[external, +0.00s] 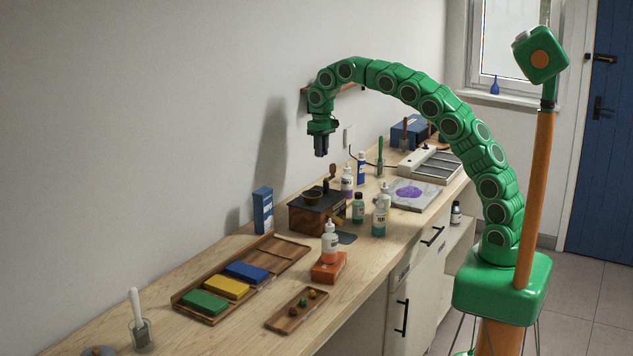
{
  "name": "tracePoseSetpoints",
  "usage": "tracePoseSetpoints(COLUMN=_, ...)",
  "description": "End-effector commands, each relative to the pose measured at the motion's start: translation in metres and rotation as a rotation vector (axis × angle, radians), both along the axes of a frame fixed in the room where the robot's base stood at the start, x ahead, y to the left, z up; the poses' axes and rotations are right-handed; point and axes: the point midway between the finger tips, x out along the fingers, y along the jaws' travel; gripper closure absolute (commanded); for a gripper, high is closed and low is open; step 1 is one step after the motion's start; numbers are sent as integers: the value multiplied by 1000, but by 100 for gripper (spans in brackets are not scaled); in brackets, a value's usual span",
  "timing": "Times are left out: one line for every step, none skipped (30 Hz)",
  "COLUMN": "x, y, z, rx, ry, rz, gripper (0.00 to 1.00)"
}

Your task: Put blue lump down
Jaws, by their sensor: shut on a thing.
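My gripper (321,153) hangs high above the back of the workbench, pointing down, over the dark box with a brass bowl. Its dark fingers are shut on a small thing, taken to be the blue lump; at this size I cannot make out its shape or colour. A small wooden tray (273,324) lies near the bench's front edge. My gripper is well above and behind this tray.
A long wooden tray (180,303) holds green, yellow and blue blocks. A bottle stands on an orange block (328,268). Several bottles, a blue carton (263,211) and a dark box with a bowl (312,218) crowd the middle. A slab with a purple patch (425,197) lies farther right.

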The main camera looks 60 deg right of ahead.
Motion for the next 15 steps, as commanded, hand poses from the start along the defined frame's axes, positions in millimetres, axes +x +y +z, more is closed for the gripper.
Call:
tracePoseSetpoints(x=2, y=2, z=1, rx=1, ry=-1, rz=-11, gripper=100)
tracePoseSetpoints(x=4, y=3, z=2, rx=1, ry=-1, rz=-15, gripper=100)
tracePoseSetpoints(x=5, y=4, z=3, rx=1, ry=0, rz=-22, gripper=100)
tracePoseSetpoints(x=6, y=5, z=4, rx=1, ry=0, rz=-27, gripper=100)
tracePoseSetpoints(x=8, y=6, z=5, rx=1, ry=1, rz=-31, gripper=100)
tracePoseSetpoints(x=9, y=8, z=7, rx=1, ry=1, rz=-37, gripper=100)
tracePoseSetpoints(x=11, y=9, z=8, rx=1, ry=1, rz=-42, gripper=100)
tracePoseSetpoints(x=12, y=10, z=10, rx=1, ry=1, rz=-47, gripper=100)
tracePoseSetpoints(x=13, y=12, z=11, rx=2, ry=0, rz=-53, gripper=100)
tracePoseSetpoints(x=15, y=13, z=12, rx=2, ry=0, rz=-59, gripper=100)
tracePoseSetpoints(x=16, y=14, z=13, rx=2, ry=-1, rz=-64, gripper=100)
tracePoseSetpoints(x=18, y=16, z=15, rx=2, ry=-1, rz=-70, gripper=100)
tracePoseSetpoints(x=19, y=17, z=17, rx=3, ry=-2, rz=-76, gripper=100)
tracePoseSetpoints(x=20, y=18, z=18, rx=2, ry=-3, rz=-81, gripper=100)
tracePoseSetpoints(x=22, y=20, z=21, rx=3, ry=-3, rz=-88, gripper=100)
